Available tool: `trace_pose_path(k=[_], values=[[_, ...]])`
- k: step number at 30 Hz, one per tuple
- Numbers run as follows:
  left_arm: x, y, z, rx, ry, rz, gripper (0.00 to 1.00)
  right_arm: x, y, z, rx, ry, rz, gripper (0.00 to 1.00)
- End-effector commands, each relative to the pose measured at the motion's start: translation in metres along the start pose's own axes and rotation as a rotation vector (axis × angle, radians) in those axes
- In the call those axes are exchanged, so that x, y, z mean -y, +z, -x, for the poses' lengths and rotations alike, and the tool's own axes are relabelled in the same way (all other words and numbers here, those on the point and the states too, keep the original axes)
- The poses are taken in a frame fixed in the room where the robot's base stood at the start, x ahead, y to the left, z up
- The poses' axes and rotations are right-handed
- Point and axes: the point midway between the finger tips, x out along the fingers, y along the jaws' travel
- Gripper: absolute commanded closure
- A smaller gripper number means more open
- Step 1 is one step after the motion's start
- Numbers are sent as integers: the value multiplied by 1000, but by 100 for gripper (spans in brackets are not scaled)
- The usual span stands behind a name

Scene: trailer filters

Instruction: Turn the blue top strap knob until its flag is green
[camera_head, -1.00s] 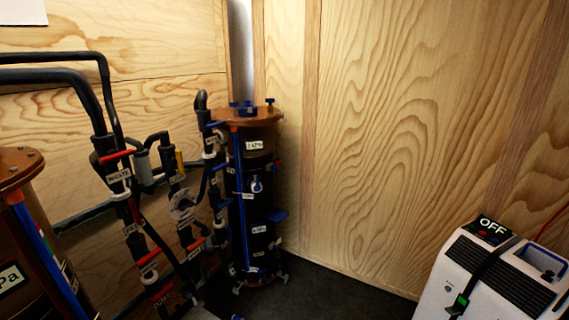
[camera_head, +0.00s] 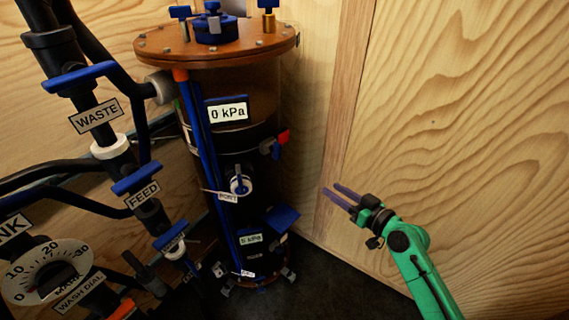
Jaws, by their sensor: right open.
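The tall dark filter column (camera_head: 240,170) stands left of the middle, with a copper-coloured lid (camera_head: 160,44) on top. On its right side, at a dark strap around the upper body, is a small blue knob (camera_head: 268,148) with a red flag (camera_head: 283,136) beside it. No green flag shows there. My right gripper (camera_head: 343,192) is to the right of the column and lower than the knob. Its two thin fingers are apart, point left, and are empty and clear of the column. My left gripper is not in view.
Black pipes with blue handles, WASTE (camera_head: 97,115) and FEED (camera_head: 141,196) labels and a round dial (camera_head: 46,272) crowd the left. A white-ringed port (camera_head: 240,185) and a blue lower part (camera_head: 282,218) are on the column. The wooden wall (camera_head: 450,110) is close at right.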

Motion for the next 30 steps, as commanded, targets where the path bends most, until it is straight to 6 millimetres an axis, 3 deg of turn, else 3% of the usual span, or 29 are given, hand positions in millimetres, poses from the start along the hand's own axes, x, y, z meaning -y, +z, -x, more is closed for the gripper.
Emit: trace_pose_path(k=[1,3,6,11,21,25,30], values=[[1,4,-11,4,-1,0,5,22,-22,-2,-51,-69,32,55],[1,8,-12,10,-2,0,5,48,-48,1,-99,-137,60,55],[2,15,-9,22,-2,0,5,62,-64,-1,-123,-173,73,55],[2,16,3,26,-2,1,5,69,-72,-28,-125,-175,68,55],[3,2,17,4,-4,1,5,83,-79,-116,-122,-172,68,55],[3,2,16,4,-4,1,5,85,-79,-135,-122,-170,67,55],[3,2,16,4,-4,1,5,86,-79,-140,-121,-170,69,55]])
